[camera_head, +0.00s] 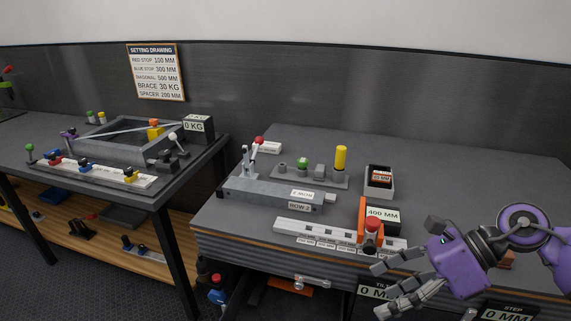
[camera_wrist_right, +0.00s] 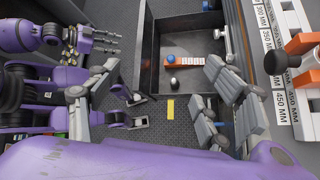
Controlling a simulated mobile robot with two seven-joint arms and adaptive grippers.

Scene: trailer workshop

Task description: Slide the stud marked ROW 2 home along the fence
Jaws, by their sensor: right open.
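In the head view a long grey bar (camera_head: 262,194) lies on the right bench, with a plate that appears to read ROW 2 (camera_head: 299,206) at its right front. Another white label sits on top of it; its text is hard to read. I cannot tell stud from fence here. My right gripper (camera_head: 380,290) is open and empty at the bench's front right, apart from the bar. Its spread fingers also frame the right wrist view. A purple arm's gripper (camera_wrist_right: 92,40), seemingly my left, shows at upper left there; its finger opening is unclear.
A white scale rail (camera_head: 300,231) with an orange stop (camera_head: 362,215) lies in front of the bar. A red-knobbed lever (camera_head: 254,152), a yellow-post block (camera_head: 340,160) and a 400 MM display (camera_head: 384,217) stand nearby. The bench's back right is clear.

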